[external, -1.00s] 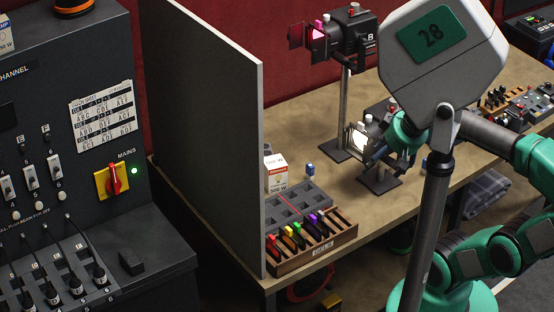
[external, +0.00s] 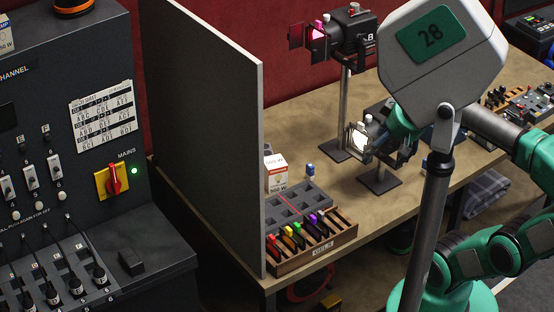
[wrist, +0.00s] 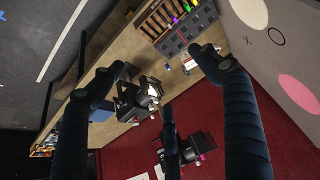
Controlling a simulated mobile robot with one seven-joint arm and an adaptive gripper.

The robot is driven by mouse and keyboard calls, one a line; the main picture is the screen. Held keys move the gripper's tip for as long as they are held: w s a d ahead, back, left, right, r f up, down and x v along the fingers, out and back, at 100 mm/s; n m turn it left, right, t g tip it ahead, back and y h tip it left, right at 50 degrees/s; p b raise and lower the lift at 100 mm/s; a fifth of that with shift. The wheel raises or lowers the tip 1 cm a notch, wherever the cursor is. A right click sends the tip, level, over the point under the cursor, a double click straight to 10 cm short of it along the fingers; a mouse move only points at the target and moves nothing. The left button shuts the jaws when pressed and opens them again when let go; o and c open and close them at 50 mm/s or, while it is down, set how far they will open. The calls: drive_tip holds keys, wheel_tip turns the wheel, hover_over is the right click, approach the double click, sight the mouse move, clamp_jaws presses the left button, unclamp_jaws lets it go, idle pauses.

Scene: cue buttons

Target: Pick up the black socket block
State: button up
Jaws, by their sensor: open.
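I cannot tell for sure which thing is the black socket block. A small plain black block (external: 132,262) lies on the flat part of the dark console at the left, right of the plug row. A dark grey block with several square wells (external: 312,194) sits behind the wooden rack on the table; it also shows in the wrist view (wrist: 190,36). My gripper (wrist: 160,77) is open, its dark blue fingers spread with nothing between them. It hangs above the table near the front lamp, away from both blocks. In the external view my arm mostly hides it.
The wooden rack (external: 341,237) holds several colour-tipped pieces. A white bulb box (external: 276,176) stands beside it. A tall grey panel (external: 215,130) separates the console from the table. Two lamps on stands (external: 362,140) (external: 350,40) rise near my gripper.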

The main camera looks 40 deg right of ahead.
wheel_tip(320, 180, up, 22)
drive_tip(key=r, duration=0.1)
drive_tip(key=w+a+r+g+p, duration=0.1)
drive_tip(key=w+a+r+p, duration=0.2)
drive_tip(key=w, duration=0.4)
drive_tip(key=w+a+r, duration=0.4)
drive_tip(key=w+a, duration=0.1)
drive_tip(key=w, duration=0.1)
drive_tip(key=w+a+r+g+p, duration=0.1)
drive_tip(key=w+a+r+p, duration=0.15)
drive_tip(key=w+a, duration=0.35)
drive_tip(key=w+a+g+y+p, duration=0.1)
drive_tip(key=w+a+p, duration=0.1)
drive_tip(key=w+a, duration=0.65)
drive_tip(key=w+a+g+p, duration=0.1)
drive_tip(key=w+a+p, duration=0.1)
drive_tip(key=w+a, duration=0.65)
drive_tip(key=a+f+g+h+p, duration=0.1)
drive_tip(key=a+f+p, duration=0.3)
drive_tip(key=a, duration=1.1)
drive_tip(key=a+f+g+p, duration=0.1)
drive_tip(key=a+f, duration=0.6)
drive_tip(key=a, duration=0.7)
wheel_tip(320, 180, down, 44)
